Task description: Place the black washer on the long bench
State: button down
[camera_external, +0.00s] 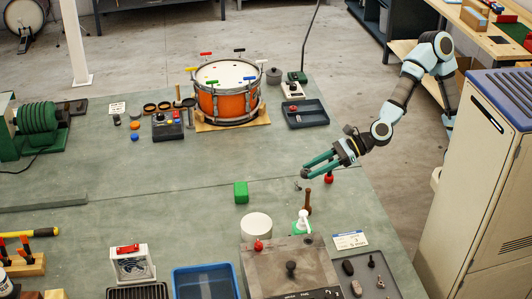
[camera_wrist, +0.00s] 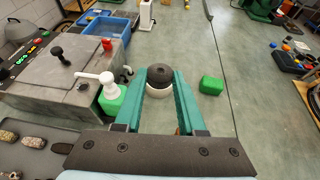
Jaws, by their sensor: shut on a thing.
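My gripper (camera_external: 308,170) has teal fingers and reaches in from the right over the large grey-green bench (camera_external: 190,215). In the wrist view my gripper (camera_wrist: 161,75) is shut on the black washer (camera_wrist: 161,72), a dark round piece between the fingertips. The washer is held above the bench surface, in line with a white cylinder (camera_wrist: 158,90) behind it in that view. In the external view the washer is small and dark at the fingertips and hard to make out.
The white cylinder (camera_external: 256,226) and a green block (camera_external: 241,192) stand near the middle. A brown wooden-handled tool (camera_external: 308,202) and a red object (camera_external: 329,178) are close to my gripper. A grey machine (camera_external: 285,268) is in front, an orange drum (camera_external: 227,100) behind. Clear bench lies left of the green block.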

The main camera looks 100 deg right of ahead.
jog(key=m+h, duration=0.2)
send_over(330, 216)
jog(key=w+a, duration=0.3)
jog(key=w, duration=0.2)
notch_tip(330, 216, down, 12)
jog(key=s+d+f+h+p, duration=0.1)
jog(key=s+f, duration=0.1)
jog(key=f, duration=0.1)
jog(key=s+d+f+m+h+p, duration=0.1)
jog(key=f, duration=0.1)
jog(key=s+d+f+m+h+p, duration=0.1)
jog(key=s+f, duration=0.1)
jog(key=f, duration=0.1)
jog(key=shift+s+d+f+g+p, duration=0.15)
jog(key=shift+s+f+g+p, duration=0.15)
jog(key=shift+s+f+p, duration=0.1)
jog(key=shift+w+a, duration=0.2)
jog(key=shift+w, duration=0.15)
jog(key=w+a+n+y, duration=0.1)
jog(key=w, duration=0.1)
jog(key=w+a+r+n+y, duration=0.1)
jog(key=w+a, duration=0.1)
jog(key=w, duration=0.1)
jog(key=w+a+r+n+y, duration=0.1)
jog(key=w+a, duration=0.1)
jog(key=w, duration=0.1)
jog(key=shift+w+a+r+t+y, duration=0.15)
jog(key=shift+w+a+t+y, duration=0.1)
jog(key=shift+t+y, duration=0.15)
jog(key=shift+d, duration=0.1)
